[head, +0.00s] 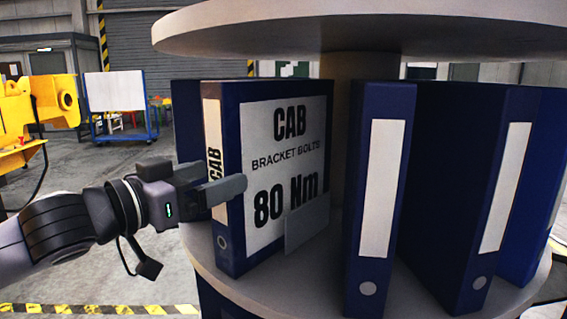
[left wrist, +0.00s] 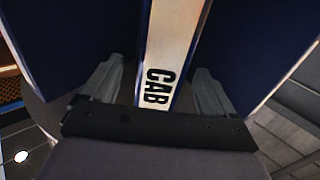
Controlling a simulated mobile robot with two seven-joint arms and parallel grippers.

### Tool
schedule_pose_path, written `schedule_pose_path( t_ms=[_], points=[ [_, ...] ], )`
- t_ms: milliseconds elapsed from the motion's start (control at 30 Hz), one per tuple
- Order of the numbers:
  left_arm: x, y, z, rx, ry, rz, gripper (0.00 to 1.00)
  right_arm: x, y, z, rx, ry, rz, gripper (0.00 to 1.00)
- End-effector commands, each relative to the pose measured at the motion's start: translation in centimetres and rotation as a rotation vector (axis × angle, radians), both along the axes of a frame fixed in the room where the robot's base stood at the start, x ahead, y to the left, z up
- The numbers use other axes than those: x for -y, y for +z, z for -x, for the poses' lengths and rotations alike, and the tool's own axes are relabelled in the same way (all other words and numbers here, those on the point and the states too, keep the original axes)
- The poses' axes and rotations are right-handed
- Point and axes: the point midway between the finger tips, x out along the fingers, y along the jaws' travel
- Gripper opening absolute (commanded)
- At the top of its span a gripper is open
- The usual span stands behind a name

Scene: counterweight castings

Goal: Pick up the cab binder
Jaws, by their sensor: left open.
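The cab binder (head: 285,160) is dark blue and stands upright on a round shelf (head: 205,262). Its broad side has a white label reading CAB BRACKET BOLTS 80 Nm, and its narrow white spine label reads CAB. My left gripper (head: 222,186) is open at the spine, with one finger in front of the labelled side; the other finger is mostly hidden in the head view. In the left wrist view, the binder's spine (left wrist: 165,55) lies between the two spread fingers of my left gripper (left wrist: 158,82), with gaps showing on both sides. My right gripper is not in view.
Other blue binders with blank white labels stand to the right, the nearest binder (head: 380,200) close by. Another dark blue binder (head: 187,120) is behind on the left. A round top disc (head: 370,25) overhangs them. Yellow machinery (head: 40,110) and a blue cart (head: 125,125) stand farther back.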

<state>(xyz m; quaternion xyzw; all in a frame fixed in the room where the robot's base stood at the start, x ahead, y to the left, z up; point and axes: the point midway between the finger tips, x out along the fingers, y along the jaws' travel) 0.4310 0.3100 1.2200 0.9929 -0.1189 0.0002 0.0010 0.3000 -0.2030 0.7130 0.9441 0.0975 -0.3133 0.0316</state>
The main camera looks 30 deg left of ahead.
Motion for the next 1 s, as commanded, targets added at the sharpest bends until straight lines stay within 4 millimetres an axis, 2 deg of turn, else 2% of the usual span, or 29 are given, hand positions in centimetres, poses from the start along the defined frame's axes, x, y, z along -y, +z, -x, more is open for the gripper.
schedule_pose_path(
  t_ms=[700,1000],
  points=[
    [0.5,0.3,-2.5,0.001,0.0,-0.006,0.88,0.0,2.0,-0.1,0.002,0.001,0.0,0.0],
    [0.3,-0.1,-3.4,-0.002,0.011,-0.009,0.88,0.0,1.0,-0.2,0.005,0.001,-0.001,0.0]
  ],
)
